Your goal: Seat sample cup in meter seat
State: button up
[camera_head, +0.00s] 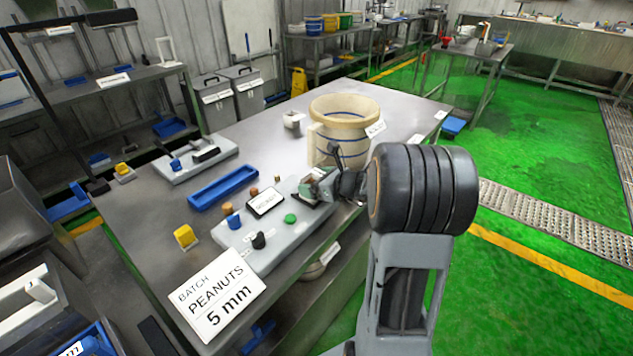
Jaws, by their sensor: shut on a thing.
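My gripper (317,189) is at the right end of a grey instrument panel (270,231) on the steel table, low over its surface. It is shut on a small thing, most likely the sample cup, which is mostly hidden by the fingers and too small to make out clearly. The panel, which looks like the meter, carries a white-faced display (266,201), a green button (290,218), a black knob (258,240) and a blue piece (233,221). I cannot make out the seat; it may be hidden behind my gripper. Whether the held thing touches the panel cannot be told.
A large cream drum with blue bands (343,112) stands just behind my gripper. A long blue tray (223,187), a yellow block (186,236) and a "BATCH PEANUTS 5 mm" sign (217,296) are to the left. A grey device (196,158) lies farther back.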

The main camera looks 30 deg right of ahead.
jog(key=shift+f, duration=0.2)
dwell(0.3)
jog(key=o, duration=0.7)
jog(key=shift+c, duration=0.2)
jog(key=v, duration=1.4)
jog(key=s+a+f+n+g, duration=0.2)
jog(key=s+f+n+g, duration=0.15)
jog(key=n, duration=0.35)
jog(key=s+a+r+n+g+h+p, duration=0.2)
jog(key=a+n, duration=0.6)
jog(key=n, duration=0.4)
jog(key=s+a+r+n+g+h+p, duration=0.3)
jog(key=a+n, duration=0.4)
jog(key=n, duration=0.5)
jog(key=shift+s+a+r+h, duration=0.3)
jog(key=shift+s+a+r, duration=0.15)
jog(key=shift+s, duration=0.65)
